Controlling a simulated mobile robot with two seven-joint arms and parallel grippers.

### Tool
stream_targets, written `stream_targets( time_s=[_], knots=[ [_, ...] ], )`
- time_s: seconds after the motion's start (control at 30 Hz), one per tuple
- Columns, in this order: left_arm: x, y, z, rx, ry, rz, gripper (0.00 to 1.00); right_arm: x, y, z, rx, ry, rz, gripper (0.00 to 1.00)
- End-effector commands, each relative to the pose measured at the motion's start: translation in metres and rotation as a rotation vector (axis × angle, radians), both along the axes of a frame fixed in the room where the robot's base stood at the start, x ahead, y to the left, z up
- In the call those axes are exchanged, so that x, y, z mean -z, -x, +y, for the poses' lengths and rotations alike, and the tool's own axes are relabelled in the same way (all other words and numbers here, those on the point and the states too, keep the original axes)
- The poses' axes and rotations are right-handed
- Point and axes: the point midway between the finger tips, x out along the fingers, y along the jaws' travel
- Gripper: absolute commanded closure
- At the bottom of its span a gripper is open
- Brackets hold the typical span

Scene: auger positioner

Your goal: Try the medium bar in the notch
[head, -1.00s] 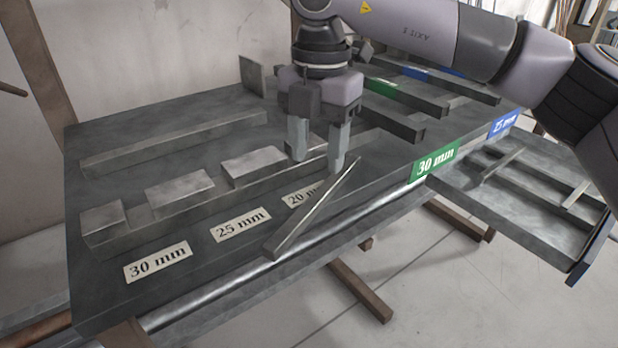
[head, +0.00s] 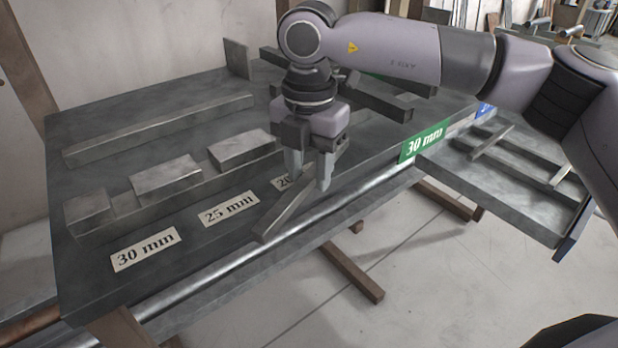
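A grey metal bar (head: 285,213) lies slantwise near the front edge of the bench, by the partly hidden 20 mm label. I cannot tell by its look whether it is the medium bar. My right gripper (head: 309,182) is low over its far part, fingers pointing down and apart. The bar passes behind the nearer finger, and I see no firm grip. The notched gauge (head: 150,215) is to the left, with raised blocks and gaps between them. Labels 30 mm (head: 146,249) and 25 mm (head: 229,209) lie before it. My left gripper is not in view.
A long bar (head: 160,130) lies behind the gauge. More bars (head: 385,100) lie behind my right arm. A green 30 mm sign (head: 422,143) stands at the bench's right edge, beside a lower tray (head: 500,205) with bars.

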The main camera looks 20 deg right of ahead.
Motion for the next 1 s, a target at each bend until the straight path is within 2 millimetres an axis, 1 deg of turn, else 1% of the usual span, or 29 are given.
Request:
stream_targets(
  time_s=[0.03, 0.07, 0.1, 1.0],
  knots=[
    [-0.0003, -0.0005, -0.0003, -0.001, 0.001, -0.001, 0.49, -0.0002, 0.0000, 0.0000, 0.000, 0.000, 0.000, 0.78],
    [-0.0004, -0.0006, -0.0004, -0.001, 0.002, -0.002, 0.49, -0.0002, -0.0001, 0.0001, 0.000, 0.000, 0.000, 0.88],
    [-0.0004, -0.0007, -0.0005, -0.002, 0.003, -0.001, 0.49, -0.0003, -0.0001, 0.0001, 0.000, 0.000, 0.000, 1.00],
    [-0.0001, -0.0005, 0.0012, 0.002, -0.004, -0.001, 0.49, -0.0012, -0.0002, 0.0003, 0.000, -0.001, -0.001, 1.00]
  ],
)
